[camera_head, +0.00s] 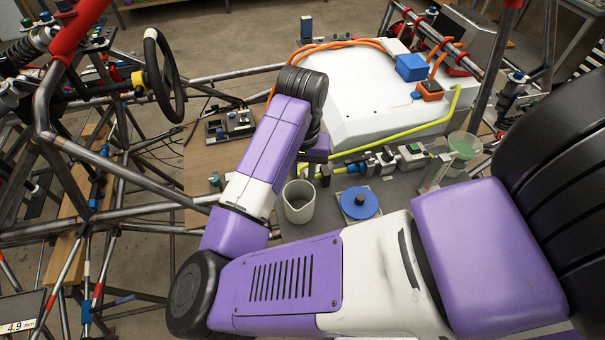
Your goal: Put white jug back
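An open pale grey-white jug (299,203) stands upright on the grey surface, just right of my forearm, its mouth facing up. Any handle on it is not visible. My arm reaches in from the lower right, bends at the left and rises to a black wrist above the jug. A small purple end part of my arm shows beside the forearm, above and behind the jug. The fingers of my gripper cannot be made out, so I cannot tell whether they are open or shut. No contact with the jug is visible.
A blue disc (359,203) lies right of the jug. A green funnel (464,146) stands farther right. Behind is a large white tank (385,103) with orange cables and a yellow-green hose (400,134). Steel chassis tubes and a steering wheel (163,76) are at the left.

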